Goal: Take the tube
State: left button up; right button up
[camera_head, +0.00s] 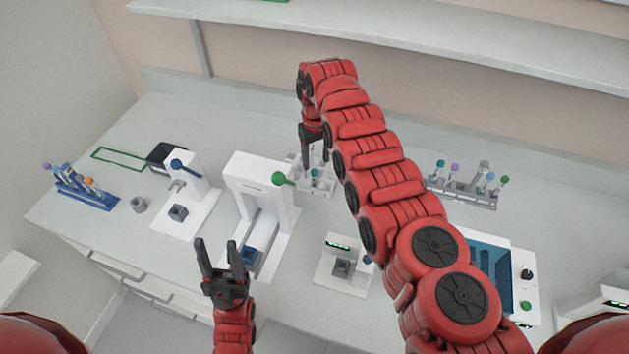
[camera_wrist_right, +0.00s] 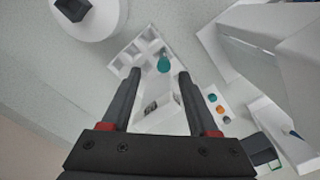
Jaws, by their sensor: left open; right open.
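A tube with a teal cap (camera_head: 314,173) stands in a white compartmented rack (camera_head: 322,190) at the back middle of the bench. In the right wrist view the teal cap (camera_wrist_right: 164,64) lies between the tips of my right gripper (camera_wrist_right: 159,76), and the rack (camera_wrist_right: 126,62) spreads below. My right gripper (camera_head: 314,150) is open, points down and is above the rack; I cannot tell how far its fingers are from the tube. My left gripper (camera_head: 216,246) is open and empty in front of the bench's white press-like device (camera_head: 262,176).
A blue rack (camera_head: 88,199) with several tubes is at the far left. A grey rack (camera_head: 462,194) with several tubes is at the back right. A small white device with a display (camera_head: 341,268) stands at the front middle. My right arm hides part of the bench.

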aim_at(314, 171)
jog(key=shift+s+f, duration=0.1)
jog(key=shift+f, duration=0.55)
jog(key=f+b, duration=0.2)
jog(key=f, duration=0.1)
jog(key=f+b, duration=0.1)
jog(key=shift+a+f, duration=0.25)
jog(key=shift+f, duration=0.1)
jog(key=shift+r, duration=0.1)
grip_shut()
